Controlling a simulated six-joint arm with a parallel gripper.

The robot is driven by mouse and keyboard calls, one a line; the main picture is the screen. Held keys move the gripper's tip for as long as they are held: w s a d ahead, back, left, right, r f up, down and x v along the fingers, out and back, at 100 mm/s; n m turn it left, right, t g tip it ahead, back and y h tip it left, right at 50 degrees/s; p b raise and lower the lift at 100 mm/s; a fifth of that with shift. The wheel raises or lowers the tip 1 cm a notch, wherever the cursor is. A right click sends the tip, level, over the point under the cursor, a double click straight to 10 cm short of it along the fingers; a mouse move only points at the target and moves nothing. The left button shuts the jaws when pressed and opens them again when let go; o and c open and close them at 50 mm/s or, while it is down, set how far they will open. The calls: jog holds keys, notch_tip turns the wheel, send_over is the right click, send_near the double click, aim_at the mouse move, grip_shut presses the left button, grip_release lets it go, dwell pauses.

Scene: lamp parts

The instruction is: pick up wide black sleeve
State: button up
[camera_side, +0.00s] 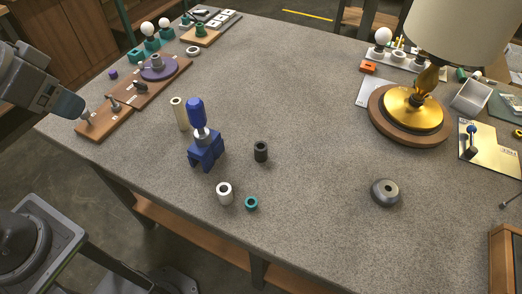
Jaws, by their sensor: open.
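A black sleeve (261,152) stands upright on the grey tabletop, near the middle of the side view. It is a short, hollow cylinder with its open end up, and nothing touches it. Part of my arm shows at the left edge, with a rounded dark cap at its end over the wooden boards. My gripper and its fingers cannot be made out in this view. The arm part that shows is far to the left of the black sleeve.
A blue stand with a blue-handled tool (205,142) is left of the sleeve, with a beige tube (179,114) behind. A white sleeve (224,194) and teal ring (251,203) stand in front. The centre is clear.

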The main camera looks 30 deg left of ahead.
jog(key=w+d+m+g, duration=0.1)
jog(key=w+d+m, duration=0.2)
jog(key=w+d, duration=0.1)
jog(key=w+d+f+m+g, duration=0.1)
jog(key=w+d+m, duration=0.2)
jog(key=w, duration=0.4)
jog(key=w+d+f+m+g, duration=0.1)
jog(key=w+d+m, duration=0.3)
jog(key=w, duration=0.2)
jog(key=shift+w+d+h, duration=0.1)
jog(key=shift+d+h, duration=0.2)
jog(key=w+d+f+m+g, duration=0.1)
jog(key=w+d+f+m, duration=0.2)
jog(key=w+d+f, duration=0.15)
jog(key=m+g, duration=0.1)
jog(key=m, duration=0.2)
send_near(261, 146)
jog(key=shift+m, duration=0.3)
notch_tip(261, 146, down, 6)
jog(key=shift+w+a+f, duration=0.1)
jog(key=shift+w+f, duration=0.05)
jog(key=shift+f, duration=0.05)
jog(key=shift+d+f, duration=0.15)
jog(key=shift+f, duration=1.25)
jog(key=shift+d+f, duration=0.15)
jog(key=shift+f, duration=1.3)
jog(key=shift+c, duration=0.3)
jog(key=c, duration=0.9)
